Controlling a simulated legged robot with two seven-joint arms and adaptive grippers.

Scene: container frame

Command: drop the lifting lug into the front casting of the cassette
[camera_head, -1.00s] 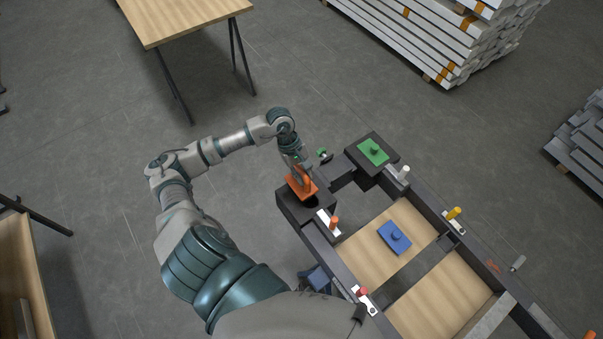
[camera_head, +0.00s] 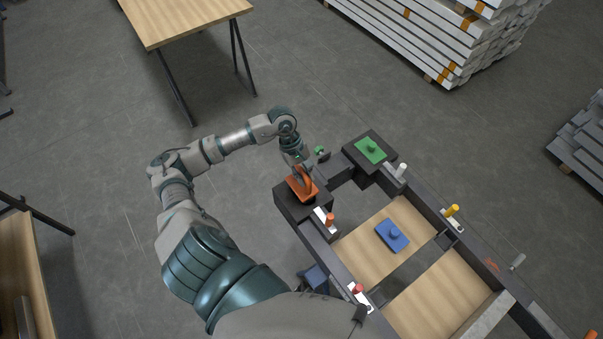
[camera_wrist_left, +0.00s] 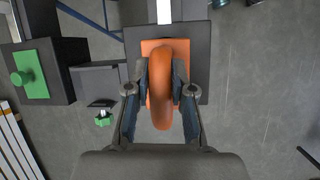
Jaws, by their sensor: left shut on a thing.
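The orange lifting lug, a flat plate with a thick ring, is in my left gripper (camera_head: 304,174). The gripper's fingers close on both sides of the ring (camera_wrist_left: 161,95) in the left wrist view. The lug's plate (camera_head: 294,186) is over the top of the dark front casting (camera_head: 290,207) at the near left corner of the cassette. In the left wrist view the casting (camera_wrist_left: 198,50) shows around the plate. The casting's hole is hidden under the lug. I cannot tell whether the plate touches the casting. My right gripper is out of view.
A green lug (camera_head: 371,148) sits on the other corner casting. A blue lug (camera_head: 394,236) lies on the wooden deck. Coloured pegs, such as the orange one (camera_head: 329,219), stand along the rails. A green-knobbed clamp (camera_head: 319,151) is close to my gripper.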

